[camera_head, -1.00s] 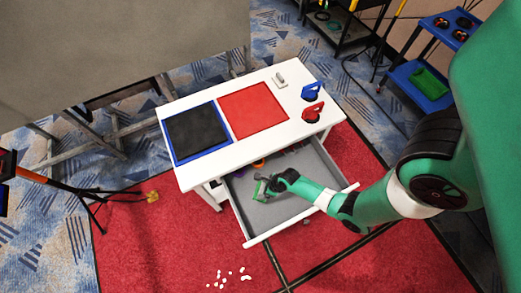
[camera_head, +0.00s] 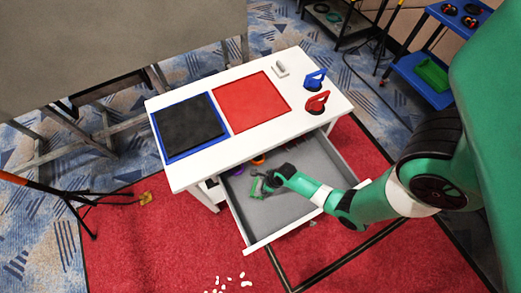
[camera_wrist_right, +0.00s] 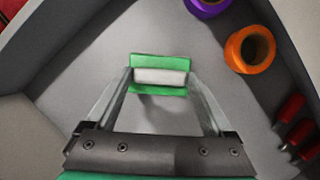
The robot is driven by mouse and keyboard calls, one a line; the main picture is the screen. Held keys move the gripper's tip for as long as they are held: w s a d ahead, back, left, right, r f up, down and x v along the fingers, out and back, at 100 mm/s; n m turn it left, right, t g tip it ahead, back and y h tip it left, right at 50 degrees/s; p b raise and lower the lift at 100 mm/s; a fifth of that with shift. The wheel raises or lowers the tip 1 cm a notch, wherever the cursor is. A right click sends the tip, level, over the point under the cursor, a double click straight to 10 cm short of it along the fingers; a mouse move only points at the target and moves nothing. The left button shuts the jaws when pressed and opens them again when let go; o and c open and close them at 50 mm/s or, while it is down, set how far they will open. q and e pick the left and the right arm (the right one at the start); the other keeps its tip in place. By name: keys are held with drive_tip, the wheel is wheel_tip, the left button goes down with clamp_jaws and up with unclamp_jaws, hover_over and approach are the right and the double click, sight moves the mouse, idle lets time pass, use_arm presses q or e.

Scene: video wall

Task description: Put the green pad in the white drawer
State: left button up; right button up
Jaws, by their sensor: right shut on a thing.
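The white drawer (camera_head: 258,238) is pulled open under the white table, with a grey inner floor. My right gripper (camera_head: 261,187) reaches down into it. In the right wrist view my right gripper (camera_wrist_right: 160,82) is shut on the green pad (camera_wrist_right: 160,61), which has a pale block across its middle. The pad also shows in the head view (camera_head: 256,187), inside the drawer's outline near its left side. I cannot tell whether the pad touches the drawer floor; a shadow lies below it in the wrist view. My left gripper is not in view.
In the drawer are an orange tape roll (camera_wrist_right: 250,50), a purple roll (camera_wrist_right: 207,5) and red-handled tools (camera_wrist_right: 292,108). On the table (camera_head: 185,171) are a black-and-blue pad (camera_head: 188,126), a red pad (camera_head: 250,101) and blue (camera_head: 315,79) and red (camera_head: 317,101) suction holders. The drawer's front area is clear.

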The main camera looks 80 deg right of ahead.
drive_tip(key=o, duration=1.1)
drive_tip(key=shift+c, duration=0.2)
drive_tip(key=p+v, duration=0.9)
drive_tip(key=v, duration=0.3)
drive_tip(key=shift+s, duration=0.1)
